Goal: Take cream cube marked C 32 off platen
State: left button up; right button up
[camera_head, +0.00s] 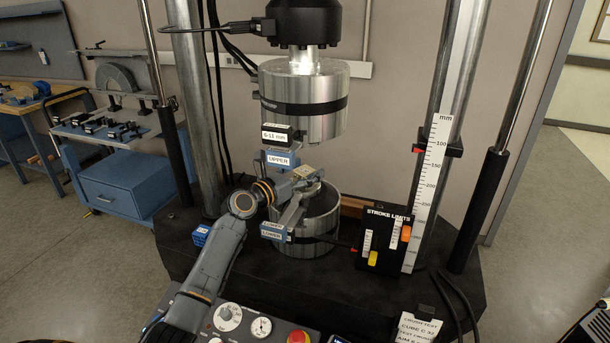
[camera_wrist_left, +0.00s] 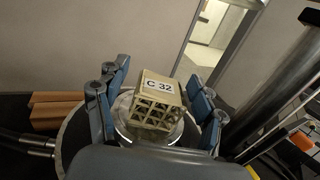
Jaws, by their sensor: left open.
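The cream cube marked C 32 (camera_wrist_left: 155,103) is an open lattice block with a white label on top. In the left wrist view it rests on a round metal disc (camera_wrist_left: 125,108) on the lower platen. My left gripper (camera_wrist_left: 158,80) is open, with one blue-grey finger on each side of the cube. In the head view my left gripper (camera_head: 304,192) is over the lower platen (camera_head: 312,246) and largely hides the cube. My right gripper is not in view.
The upper platen (camera_head: 318,122) hangs above my left gripper. A blue bracket labelled UPPER (camera_head: 278,160) and one labelled LOWER (camera_head: 272,232) are close to it. A stroke limits panel (camera_head: 385,238) and scale (camera_head: 428,190) stand at right. A control panel (camera_head: 245,325) is in front.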

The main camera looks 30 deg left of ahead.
pick_arm(q)
jog(key=shift+s, duration=0.15)
jog(key=c, duration=1.2)
jog(key=shift+c, duration=0.2)
